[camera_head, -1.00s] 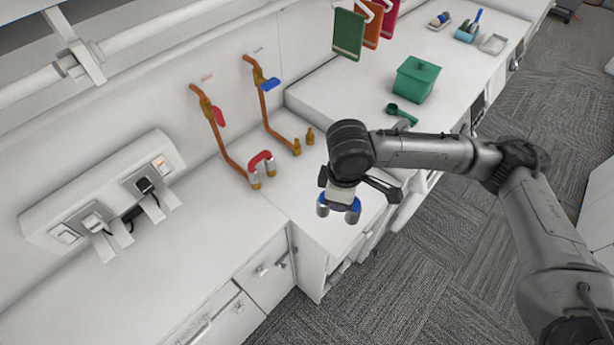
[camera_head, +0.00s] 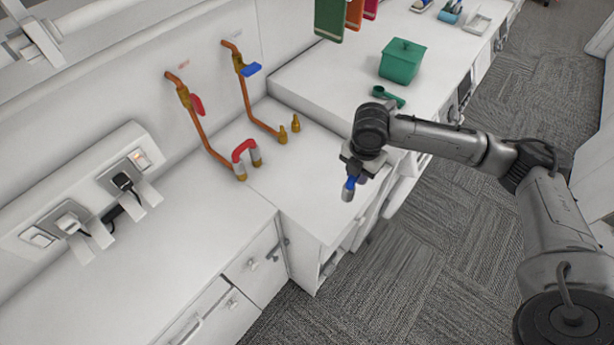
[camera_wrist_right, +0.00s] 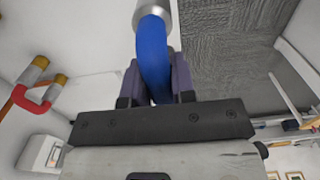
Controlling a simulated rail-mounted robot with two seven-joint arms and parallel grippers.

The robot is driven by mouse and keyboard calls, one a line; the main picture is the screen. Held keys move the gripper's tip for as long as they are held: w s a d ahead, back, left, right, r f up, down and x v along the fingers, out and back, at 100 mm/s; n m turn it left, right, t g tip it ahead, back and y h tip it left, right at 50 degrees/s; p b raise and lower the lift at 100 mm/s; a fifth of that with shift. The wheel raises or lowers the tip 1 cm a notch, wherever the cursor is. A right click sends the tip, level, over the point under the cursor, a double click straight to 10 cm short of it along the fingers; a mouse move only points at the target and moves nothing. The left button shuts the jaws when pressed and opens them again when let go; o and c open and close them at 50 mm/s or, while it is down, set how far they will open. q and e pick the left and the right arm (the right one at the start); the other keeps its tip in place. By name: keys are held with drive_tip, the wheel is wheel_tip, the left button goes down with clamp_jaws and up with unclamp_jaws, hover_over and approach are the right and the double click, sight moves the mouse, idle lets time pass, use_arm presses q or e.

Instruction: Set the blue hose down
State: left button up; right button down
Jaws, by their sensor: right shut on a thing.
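The blue hose (camera_head: 350,186) is a short bent tube with silver end fittings. My right gripper (camera_head: 360,172) is shut on it and holds it above the front edge of the white counter (camera_head: 312,198). In the right wrist view, the blue hose (camera_wrist_right: 153,48) passes between the dark fingers, with one silver end beyond them. Its other end is hidden in both views. My left gripper is not in view.
A red hose (camera_head: 238,147) joins two fittings near the wall. Two brass stubs (camera_head: 289,128) stand below the blue-handled copper pipe (camera_head: 246,100). A green box (camera_head: 402,62) and green scoop (camera_head: 388,96) rest on the raised counter behind. Bare counter lies between the stubs and my gripper.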

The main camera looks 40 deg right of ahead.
drive_tip(key=shift+w+a+f+p, duration=0.3)
drive_tip(key=shift+w+a+f, duration=0.85)
drive_tip(key=shift+f, duration=0.4)
drive_tip(key=shift+w+a+f+p, duration=0.3)
drive_tip(key=shift+w+a+f, duration=0.6)
drive_tip(key=shift+a+f, duration=0.6)
drive_tip(key=shift+w+a+f+p, duration=0.3)
drive_tip(key=shift+w+a+f, duration=0.8)
drive_tip(key=shift+f, duration=0.75)
drive_tip(key=shift+a+f, duration=0.1)
drive_tip(key=shift+f, duration=0.05)
drive_tip(key=c, duration=0.9)
unclamp_jaws()
drive_tip(key=shift+c, duration=0.2)
